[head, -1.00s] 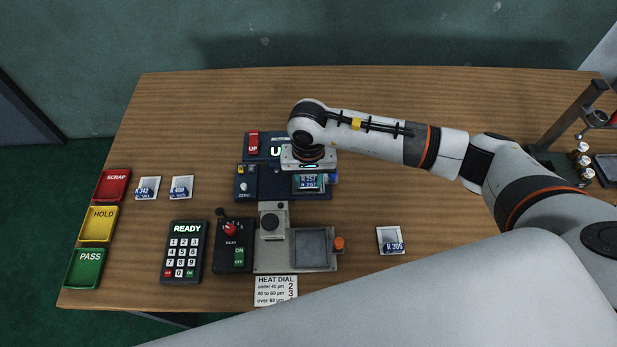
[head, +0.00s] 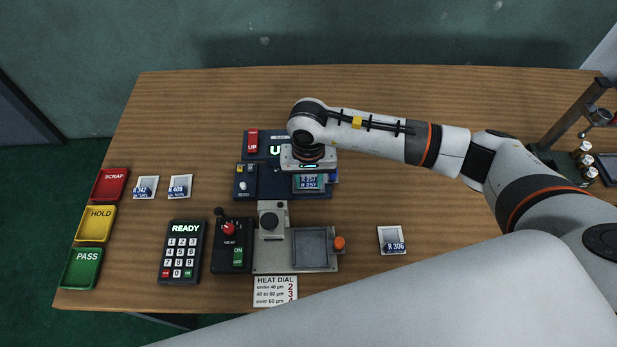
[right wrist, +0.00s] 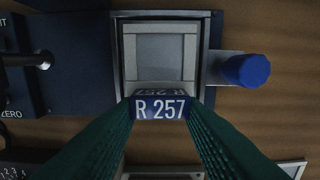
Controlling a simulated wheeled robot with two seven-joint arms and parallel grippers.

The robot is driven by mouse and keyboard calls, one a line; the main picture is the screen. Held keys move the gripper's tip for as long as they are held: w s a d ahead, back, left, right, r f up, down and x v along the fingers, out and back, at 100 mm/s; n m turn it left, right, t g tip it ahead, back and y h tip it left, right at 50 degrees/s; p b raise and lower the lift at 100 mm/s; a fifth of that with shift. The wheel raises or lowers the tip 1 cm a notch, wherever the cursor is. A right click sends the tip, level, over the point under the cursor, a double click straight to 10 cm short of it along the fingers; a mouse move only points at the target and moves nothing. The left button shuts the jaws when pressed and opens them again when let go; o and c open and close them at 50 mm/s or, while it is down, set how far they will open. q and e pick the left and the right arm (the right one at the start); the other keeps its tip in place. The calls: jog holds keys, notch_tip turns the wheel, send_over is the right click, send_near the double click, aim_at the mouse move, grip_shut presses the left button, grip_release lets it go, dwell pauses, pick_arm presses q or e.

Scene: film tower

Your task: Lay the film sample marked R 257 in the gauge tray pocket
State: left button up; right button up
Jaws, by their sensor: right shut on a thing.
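The film sample marked R 257 (right wrist: 160,62) is a pale square frame with a grey window and a dark blue label. My right gripper (head: 308,180) is shut on its label end; the green fingers show at both sides of the label in the right wrist view (right wrist: 160,106). The sample lies within the outline of the gauge tray pocket (right wrist: 165,14), a grey square recess with a blue knob (right wrist: 246,70) at its right. I cannot tell whether the sample touches the pocket floor. In the head view my wrist hides part of the gauge (head: 245,190). My left gripper is not in view.
Samples R 342 (head: 146,187), R 409 (head: 180,187) and R 306 (head: 392,241) lie on the table. A heat unit (head: 232,245), a grey press with an empty tray (head: 312,248) and a READY keypad (head: 182,250) stand in front. SCRAP, HOLD and PASS trays (head: 95,223) line the left edge.

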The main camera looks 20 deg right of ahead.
dwell(0.3)
jog(key=o, duration=1.6)
jog(key=shift+r+p, duration=1.5)
jog(key=shift+r, duration=2)
